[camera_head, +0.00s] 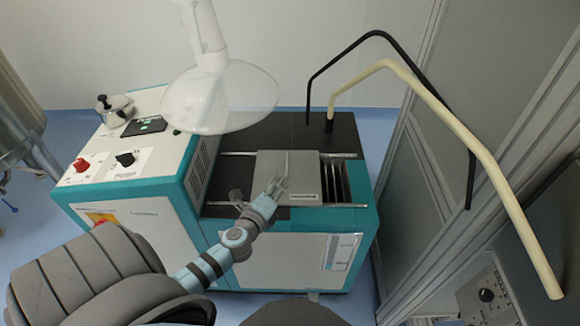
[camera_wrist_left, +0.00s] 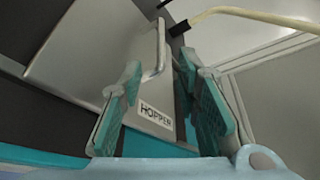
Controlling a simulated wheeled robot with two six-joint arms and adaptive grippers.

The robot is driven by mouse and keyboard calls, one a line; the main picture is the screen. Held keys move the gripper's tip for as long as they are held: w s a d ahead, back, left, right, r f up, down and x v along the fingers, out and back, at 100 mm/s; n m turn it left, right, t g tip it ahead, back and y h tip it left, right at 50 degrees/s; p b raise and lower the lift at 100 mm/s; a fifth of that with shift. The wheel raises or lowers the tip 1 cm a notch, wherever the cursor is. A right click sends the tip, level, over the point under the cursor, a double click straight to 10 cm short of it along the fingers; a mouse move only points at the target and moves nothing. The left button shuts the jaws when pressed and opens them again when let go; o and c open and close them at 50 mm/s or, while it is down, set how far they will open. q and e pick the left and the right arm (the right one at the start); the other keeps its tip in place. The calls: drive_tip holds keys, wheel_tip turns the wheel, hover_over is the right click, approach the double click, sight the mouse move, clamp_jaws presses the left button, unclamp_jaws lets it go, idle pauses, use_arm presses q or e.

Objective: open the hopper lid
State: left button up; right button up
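The hopper lid (camera_head: 305,172) is a flat grey metal plate on top of the white and teal machine. In the left wrist view, the lid (camera_wrist_left: 95,60) carries a black-on-white HOPPER label (camera_wrist_left: 157,116) and a thin bar handle (camera_wrist_left: 160,45). My left gripper (camera_head: 279,184) is over the lid, near the handle's front end. In the wrist view, the left gripper (camera_wrist_left: 163,105) has its two teal fingers apart, with the label and the handle's lower end seen between them. Contact with the handle cannot be told. My right gripper is not in view.
Dark slots (camera_head: 337,182) lie right of the lid. A control panel with a red switch (camera_head: 81,165) is on the left. A translucent lamp-like dish (camera_head: 220,97) hangs above the machine. A cream bent rail (camera_head: 455,125) and a black rail (camera_head: 376,34) stand at the right.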

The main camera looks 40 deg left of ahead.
sight(287, 165)
use_arm(q)
drive_tip(key=b+x, duration=0.1)
drive_tip(key=x, duration=0.6)
drive_tip(key=shift+w+a+r+b, duration=0.15)
drive_tip(key=shift+a+b, duration=0.15)
drive_tip(key=shift+b, duration=0.1)
drive_tip(key=x, duration=0.3)
drive_tip(key=shift+d+b, duration=0.1)
drive_tip(key=shift+b, duration=0.3)
drive_tip(key=shift+w, duration=0.15)
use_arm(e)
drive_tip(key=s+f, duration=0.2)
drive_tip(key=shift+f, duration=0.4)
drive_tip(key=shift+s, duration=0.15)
use_arm(q)
clamp_jaws()
